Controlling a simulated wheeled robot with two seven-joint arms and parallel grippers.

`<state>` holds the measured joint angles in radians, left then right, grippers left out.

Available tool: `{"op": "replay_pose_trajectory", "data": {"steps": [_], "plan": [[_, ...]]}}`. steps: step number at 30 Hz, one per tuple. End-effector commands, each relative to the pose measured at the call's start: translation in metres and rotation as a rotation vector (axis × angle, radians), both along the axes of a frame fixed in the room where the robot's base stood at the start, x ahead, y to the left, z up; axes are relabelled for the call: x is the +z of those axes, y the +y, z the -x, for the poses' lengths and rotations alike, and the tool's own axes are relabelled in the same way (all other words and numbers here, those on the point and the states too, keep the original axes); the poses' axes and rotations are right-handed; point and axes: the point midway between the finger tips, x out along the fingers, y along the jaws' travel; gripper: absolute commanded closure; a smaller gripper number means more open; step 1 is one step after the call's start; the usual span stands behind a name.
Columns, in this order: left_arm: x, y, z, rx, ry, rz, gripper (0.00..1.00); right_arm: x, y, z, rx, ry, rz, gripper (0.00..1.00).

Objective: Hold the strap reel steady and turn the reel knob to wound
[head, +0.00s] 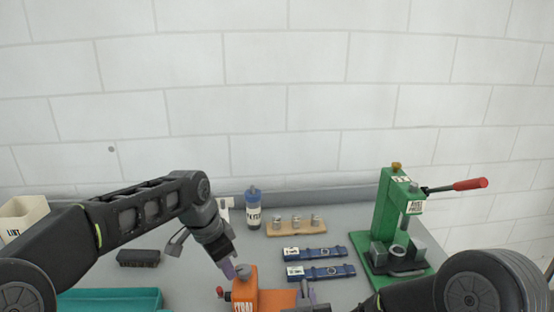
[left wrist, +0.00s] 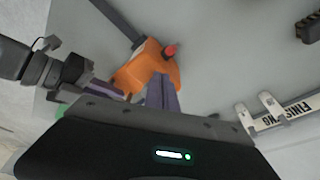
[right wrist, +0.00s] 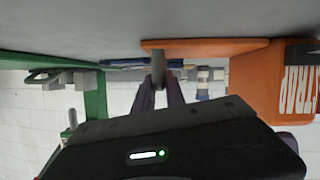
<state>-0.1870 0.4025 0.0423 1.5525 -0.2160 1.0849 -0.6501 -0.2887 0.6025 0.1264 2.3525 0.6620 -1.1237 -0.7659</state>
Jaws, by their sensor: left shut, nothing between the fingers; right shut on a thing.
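My right gripper (head: 309,292) is at the reel's right end. In the right wrist view it is shut on a grey post (right wrist: 158,68) by the orange base plate (right wrist: 205,45).
A wooden block (head: 296,232) with several grey pieces and a blue-topped bottle (head: 253,214) stand farther back. A green press (head: 385,220) is at right. A teal tray (head: 110,299) and black brush (head: 138,258) are at left.

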Motion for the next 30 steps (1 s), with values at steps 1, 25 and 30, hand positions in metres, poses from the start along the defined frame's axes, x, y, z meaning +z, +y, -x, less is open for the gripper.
{"op": "replay_pose_trajectory", "data": {"steps": [1,25,30], "plan": [[-0.0003,0.0008,-0.0016,0.000,0.000,0.000,1.00,-0.0006,0.0004,0.0004,0.002,0.001,0.001,1.00],[0.0004,0.0028,-0.0097,-0.001,-0.002,0.001,1.00,-0.0006,0.0004,0.0004,0.001,0.001,0.001,1.00],[0.0005,0.0066,-0.0087,-0.001,-0.002,0.001,1.00,-0.0007,0.0004,0.0005,0.002,0.001,0.001,1.00]]}}
